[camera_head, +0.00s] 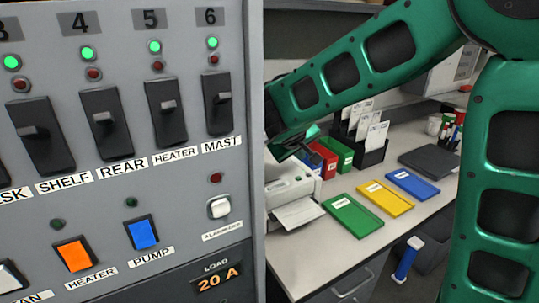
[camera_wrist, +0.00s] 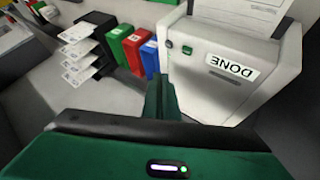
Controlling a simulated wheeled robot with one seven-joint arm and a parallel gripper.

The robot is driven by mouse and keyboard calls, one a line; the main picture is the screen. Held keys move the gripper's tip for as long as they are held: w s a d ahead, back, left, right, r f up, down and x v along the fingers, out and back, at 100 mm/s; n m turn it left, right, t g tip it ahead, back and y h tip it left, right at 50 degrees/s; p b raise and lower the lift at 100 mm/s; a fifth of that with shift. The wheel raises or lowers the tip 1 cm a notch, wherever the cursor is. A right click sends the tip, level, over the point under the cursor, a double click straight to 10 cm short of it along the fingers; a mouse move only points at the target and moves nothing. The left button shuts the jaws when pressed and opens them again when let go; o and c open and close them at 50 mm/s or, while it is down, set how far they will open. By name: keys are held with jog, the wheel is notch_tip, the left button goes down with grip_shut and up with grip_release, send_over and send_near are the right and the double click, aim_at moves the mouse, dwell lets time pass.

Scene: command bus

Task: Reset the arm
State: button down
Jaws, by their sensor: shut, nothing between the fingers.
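My green arm reaches across the upper right of the head view. My gripper (camera_head: 303,148) hangs over the counter near the panel's right edge, and part of the wrist is hidden behind that edge. In the wrist view my gripper (camera_wrist: 162,95) shows its dark green fingers together, with nothing between them. The fingers point toward a white device (camera_wrist: 215,88) marked "DONE" and appear apart from it.
A grey switch panel (camera_head: 180,190) with breakers fills the left. On the counter (camera_head: 310,250) lie green (camera_head: 352,215), yellow (camera_head: 386,197) and blue (camera_head: 412,184) folders. A black card rack (camera_wrist: 95,45) stands beside small coloured boxes.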

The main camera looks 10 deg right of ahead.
jog(key=s+d+f+m+g+y, duration=0.15)
jog(key=s+d+m+g, duration=0.4)
jog(key=s+d, duration=1.2)
jog(key=s+f+m+g+y, duration=0.2)
jog(key=s+m+y, duration=0.1)
jog(key=s, duration=1.7)
jog(key=shift+s+f+m, duration=0.15)
jog(key=shift+s+m, duration=0.2)
jog(key=shift+m, duration=0.1)
jog(key=shift+y, duration=0.25)
jog(key=shift+w+f+g, duration=0.25)
jog(key=shift+w, duration=0.4)
dwell(1.7)
